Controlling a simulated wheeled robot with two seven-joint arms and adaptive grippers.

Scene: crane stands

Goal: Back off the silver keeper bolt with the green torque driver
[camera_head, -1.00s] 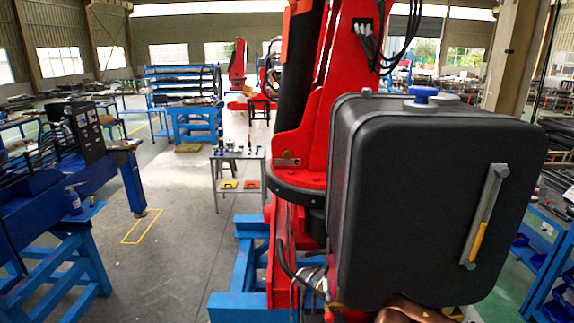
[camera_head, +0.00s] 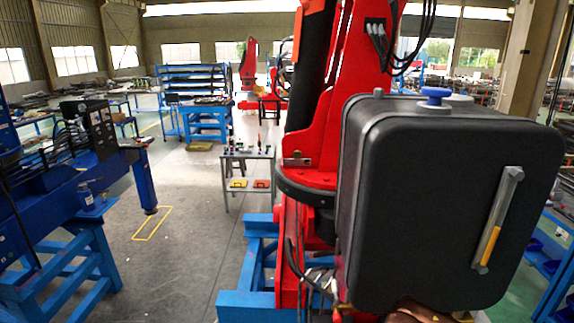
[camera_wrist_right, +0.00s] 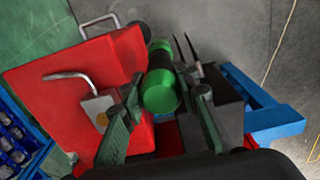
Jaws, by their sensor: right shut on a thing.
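The green torque driver (camera_wrist_right: 161,92) is in the right wrist view, seen end-on with its rounded green end toward the camera. My right gripper (camera_wrist_right: 165,84) is shut on it, one finger on each side. The driver's far end is hidden, so I cannot tell whether it touches anything. Beyond and left of it is a red crane part (camera_wrist_right: 70,85) carrying a silver block (camera_wrist_right: 98,108) with a bent metal lever and a small brass-coloured round piece. I cannot make out the silver keeper bolt for certain in either view. My left gripper is in neither view.
In the head view a big black tank (camera_head: 440,210) on the red crane (camera_head: 335,130) fills the right side. A blue stand (camera_head: 245,303) is under the crane. A small tool table (camera_head: 248,156) stands behind. The floor (camera_head: 175,265) to the left is clear.

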